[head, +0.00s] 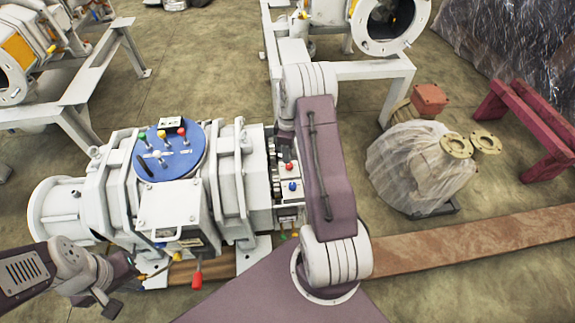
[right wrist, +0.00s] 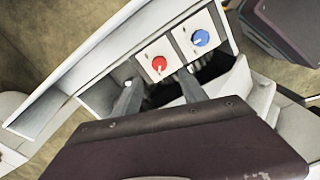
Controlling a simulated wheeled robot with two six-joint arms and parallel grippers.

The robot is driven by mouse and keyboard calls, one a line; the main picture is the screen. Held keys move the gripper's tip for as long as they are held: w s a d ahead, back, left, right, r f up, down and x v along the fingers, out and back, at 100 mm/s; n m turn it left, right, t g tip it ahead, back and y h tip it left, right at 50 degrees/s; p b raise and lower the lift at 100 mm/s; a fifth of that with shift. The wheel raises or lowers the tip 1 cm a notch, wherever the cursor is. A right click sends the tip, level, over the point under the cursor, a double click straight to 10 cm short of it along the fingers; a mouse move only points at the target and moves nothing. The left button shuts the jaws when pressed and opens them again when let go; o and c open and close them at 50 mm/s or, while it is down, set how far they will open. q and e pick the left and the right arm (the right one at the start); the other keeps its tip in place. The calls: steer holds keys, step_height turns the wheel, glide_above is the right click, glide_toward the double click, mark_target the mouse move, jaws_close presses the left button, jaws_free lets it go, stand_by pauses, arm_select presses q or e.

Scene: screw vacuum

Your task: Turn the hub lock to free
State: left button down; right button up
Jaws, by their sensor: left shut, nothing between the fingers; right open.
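The white machine (head: 180,205) stands at the left centre in the head view. Its right end carries a small panel with a red knob (head: 289,167) and a blue knob (head: 292,187). The right wrist view shows the red knob (right wrist: 159,64) and blue knob (right wrist: 200,38) on white plates, each with a white pointer mark. I cannot tell which part is the hub lock. My right gripper (right wrist: 160,92) is open, its two fingers apart just below the red knob, with nothing between them. My left gripper (head: 130,270) is shut and empty near the machine's lower left side.
A blue disc (head: 170,150) with several coloured levers sits on top of the machine. A red-handled lever (head: 197,275) hangs at its front. A plastic-wrapped part (head: 420,165) stands to the right, beside a red stand (head: 525,125).

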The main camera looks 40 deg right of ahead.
mark_target(289, 166)
step_height(289, 166, down, 7)
steer(key=b, duration=0.3)
steer(key=shift+f, duration=0.15)
jaws_close()
